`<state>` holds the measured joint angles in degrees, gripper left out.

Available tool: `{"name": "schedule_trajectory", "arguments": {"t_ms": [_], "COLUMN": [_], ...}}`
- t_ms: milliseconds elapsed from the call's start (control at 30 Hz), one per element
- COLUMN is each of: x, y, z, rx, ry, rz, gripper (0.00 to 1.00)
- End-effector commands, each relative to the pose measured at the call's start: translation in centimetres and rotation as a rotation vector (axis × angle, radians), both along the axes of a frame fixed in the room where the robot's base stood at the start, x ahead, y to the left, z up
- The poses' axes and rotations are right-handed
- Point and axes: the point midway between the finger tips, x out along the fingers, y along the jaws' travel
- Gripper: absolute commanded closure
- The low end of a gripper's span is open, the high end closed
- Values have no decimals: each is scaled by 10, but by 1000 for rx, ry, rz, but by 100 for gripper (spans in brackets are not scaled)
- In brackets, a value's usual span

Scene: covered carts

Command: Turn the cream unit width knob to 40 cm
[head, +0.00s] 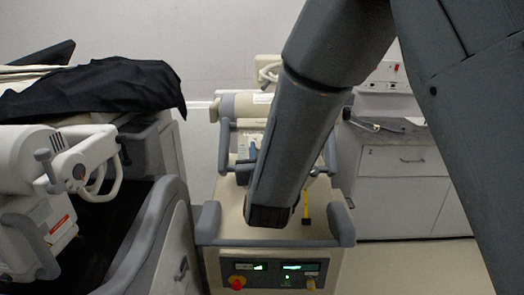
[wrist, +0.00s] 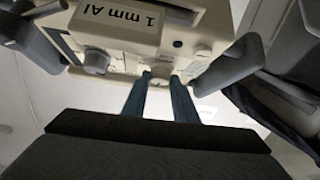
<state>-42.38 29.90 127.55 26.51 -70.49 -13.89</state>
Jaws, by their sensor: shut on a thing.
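The cream unit (head: 225,197) stands in the middle of the head view. In the wrist view its cream housing (wrist: 120,30) carries a "1 mm Al" label and fills the top. My gripper (wrist: 160,80) has its two blue fingers on either side of a small pale knob (wrist: 162,70) on the housing and is shut on it. A second, grey knob (wrist: 97,61) sits to the left, clear of the fingers. Scale marks and the knob's setting are not readable. In the head view my arm hides the knob and most of the gripper.
A console (head: 270,268) with green displays and a red button (head: 237,282) is at the front of the cream unit. A second cart (head: 160,225) with a black cover (head: 100,90) stands left. Grey cabinets (head: 405,185) stand right, with bare floor before them.

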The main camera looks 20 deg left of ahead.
Motion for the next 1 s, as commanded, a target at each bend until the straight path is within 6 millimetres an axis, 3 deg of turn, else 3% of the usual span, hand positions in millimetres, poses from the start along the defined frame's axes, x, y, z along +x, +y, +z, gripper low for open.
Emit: {"name": "schedule_trajectory", "arguments": {"t_ms": [1000], "x": [0], "y": [16], "z": [6], "rx": [666], "ry": [161], "rz": [-663], "gripper": [97]}}
